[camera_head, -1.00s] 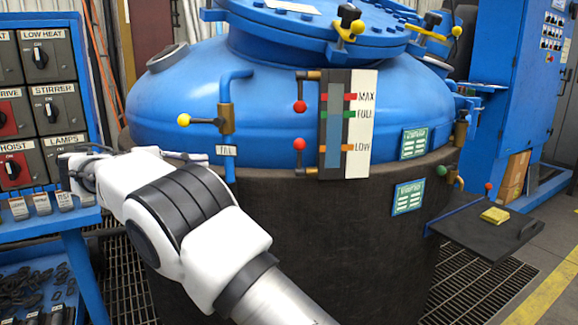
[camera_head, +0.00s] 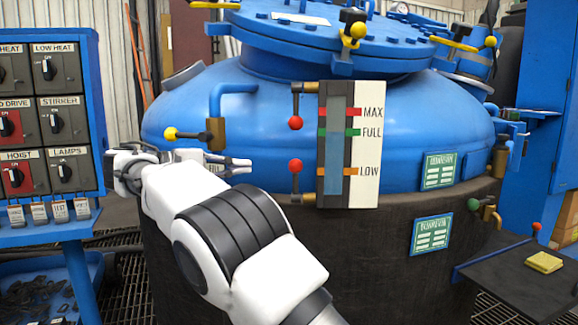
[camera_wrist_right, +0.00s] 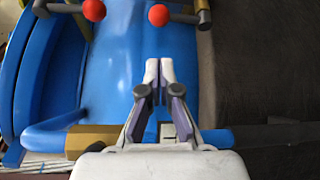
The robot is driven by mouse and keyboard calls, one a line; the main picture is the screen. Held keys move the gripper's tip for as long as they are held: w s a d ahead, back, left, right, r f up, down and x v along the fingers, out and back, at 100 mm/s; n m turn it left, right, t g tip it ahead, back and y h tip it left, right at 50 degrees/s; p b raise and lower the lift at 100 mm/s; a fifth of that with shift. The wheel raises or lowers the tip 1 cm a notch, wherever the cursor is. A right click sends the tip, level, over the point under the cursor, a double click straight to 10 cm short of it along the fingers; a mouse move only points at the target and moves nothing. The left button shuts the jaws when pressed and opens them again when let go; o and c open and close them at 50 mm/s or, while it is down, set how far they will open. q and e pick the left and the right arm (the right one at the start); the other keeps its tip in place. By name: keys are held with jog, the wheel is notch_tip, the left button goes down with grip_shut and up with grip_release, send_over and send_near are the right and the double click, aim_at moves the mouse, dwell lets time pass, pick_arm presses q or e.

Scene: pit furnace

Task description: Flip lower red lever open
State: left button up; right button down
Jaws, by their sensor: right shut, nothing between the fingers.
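The lower red lever has a red ball (camera_head: 295,166) above its brass fitting, just left of the gauge's bottom. Its black stem stands upright. It also shows at the top of the right wrist view (camera_wrist_right: 158,15). The upper red lever's ball (camera_head: 295,123) hangs below its own fitting; it also shows in the wrist view (camera_wrist_right: 94,10). My right gripper (camera_head: 241,166) is left of the lower red ball, apart from it, pointing right. In the wrist view its fingers (camera_wrist_right: 160,70) are shut and empty. My left gripper is not in view.
The level gauge (camera_head: 366,150) stands right of the levers on the blue vessel (camera_head: 420,110). A yellow-ball lever (camera_head: 170,134) is above my right gripper. A switch panel (camera_head: 70,120) is at left. A dark side shelf (camera_head: 510,285) holds a yellow pad (camera_head: 544,262).

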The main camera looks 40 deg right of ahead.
aim_at(295, 182)
jog(key=d+b, duration=0.1)
jog(key=d, duration=0.2)
jog(key=d+f+b, duration=0.1)
jog(key=d+b, duration=0.1)
jog(key=d, duration=0.1)
jog(key=s+d+b, duration=0.1)
jog(key=d+b, duration=0.1)
jog(key=d, duration=0.1)
jog(key=shift+d+f, duration=0.15)
jog(key=shift+f, duration=0.05)
jog(key=shift+d+r, duration=0.15)
jog(key=shift+d, duration=0.3)
jog(key=shift+s+d, duration=0.1)
